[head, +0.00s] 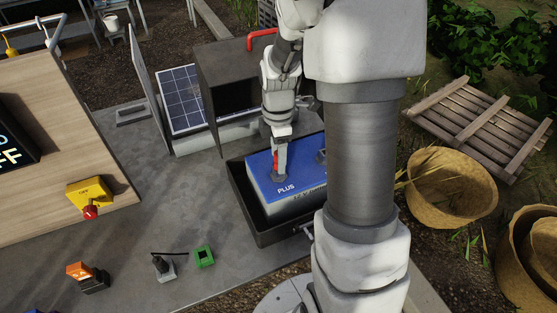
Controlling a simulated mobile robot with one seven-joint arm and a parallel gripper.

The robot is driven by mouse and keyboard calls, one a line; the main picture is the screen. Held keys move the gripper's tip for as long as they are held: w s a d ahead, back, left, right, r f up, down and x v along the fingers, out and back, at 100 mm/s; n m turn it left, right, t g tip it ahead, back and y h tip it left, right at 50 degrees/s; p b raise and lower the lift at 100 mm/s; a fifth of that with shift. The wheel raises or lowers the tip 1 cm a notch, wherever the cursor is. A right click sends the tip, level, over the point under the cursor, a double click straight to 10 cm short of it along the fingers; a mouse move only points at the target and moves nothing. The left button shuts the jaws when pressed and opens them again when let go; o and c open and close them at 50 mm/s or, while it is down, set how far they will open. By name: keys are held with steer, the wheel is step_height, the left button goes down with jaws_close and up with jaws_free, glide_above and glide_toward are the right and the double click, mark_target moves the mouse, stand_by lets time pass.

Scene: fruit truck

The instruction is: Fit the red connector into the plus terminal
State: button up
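The blue-topped battery (258,168) sits in a black tray (249,219), with the word PLUS on its near left corner. The plus terminal (280,178) is a dark post beside that word. My gripper (279,158) points down over this terminal. Its fingers are around the red connector (275,160), which shows as a narrow red strip. The connector's lower end is at or just above the terminal; I cannot tell whether it is seated. A second dark terminal (320,156) is at the right, partly hidden by my arm.
A dark open box (215,75) and a solar panel (184,98) stand behind. A wooden board with a yellow switch box (89,194) is at the left. A green square part (204,256), a grey connector (163,267) and an orange-black item (86,277) lie in front. Baskets (450,187) stand right.

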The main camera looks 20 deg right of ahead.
step_height(320, 180, up, 18)
steer(key=shift+f+p, duration=0.25)
steer(key=shift+p, duration=0.15)
stand_by(0.3)
